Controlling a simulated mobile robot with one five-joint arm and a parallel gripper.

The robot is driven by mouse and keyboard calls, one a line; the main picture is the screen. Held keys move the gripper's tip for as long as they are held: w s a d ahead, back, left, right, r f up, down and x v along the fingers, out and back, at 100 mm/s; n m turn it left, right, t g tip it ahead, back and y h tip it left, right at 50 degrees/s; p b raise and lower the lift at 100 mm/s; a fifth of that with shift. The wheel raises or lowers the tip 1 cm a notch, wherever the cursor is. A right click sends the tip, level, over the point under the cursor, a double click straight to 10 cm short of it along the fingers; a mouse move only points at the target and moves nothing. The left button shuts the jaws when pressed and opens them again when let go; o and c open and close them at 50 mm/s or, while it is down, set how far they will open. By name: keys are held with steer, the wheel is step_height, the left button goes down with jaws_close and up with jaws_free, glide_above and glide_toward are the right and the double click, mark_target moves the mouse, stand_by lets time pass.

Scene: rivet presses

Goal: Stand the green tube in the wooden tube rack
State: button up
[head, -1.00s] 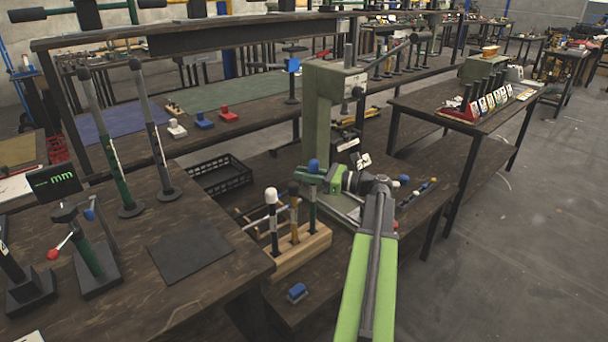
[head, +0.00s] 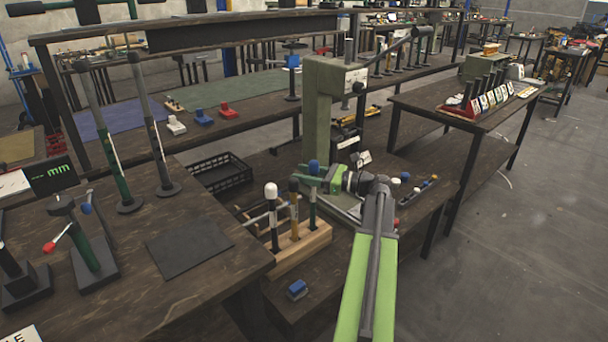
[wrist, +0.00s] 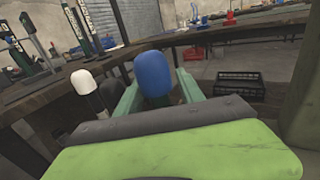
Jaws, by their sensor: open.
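The wooden tube rack (head: 306,251) stands on the lower dark bench, right of the near table. The green tube with a blue cap (head: 313,211) stands upright at the rack's right end. Its blue cap shows large in the wrist view (wrist: 152,76). My gripper (head: 316,181) is at the tube's upper part, just below the cap. Its green fingers are open on either side of the tube. A white-capped tube (head: 272,218) and a yellowish tube with a dark cap (head: 294,215) stand in the same rack. The tube's foot is hidden in the rack.
A green press (head: 322,115) stands close behind my gripper. A small blue block (head: 297,290) lies in front of the rack. A black crate (head: 222,173) sits behind the rack to the left. A dark mat (head: 188,248) lies on the near table.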

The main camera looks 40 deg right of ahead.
steer(key=shift+s, duration=0.1)
steer(key=v, duration=1.7)
steer(key=shift+d, duration=0.2)
steer(key=shift+s, duration=0.1)
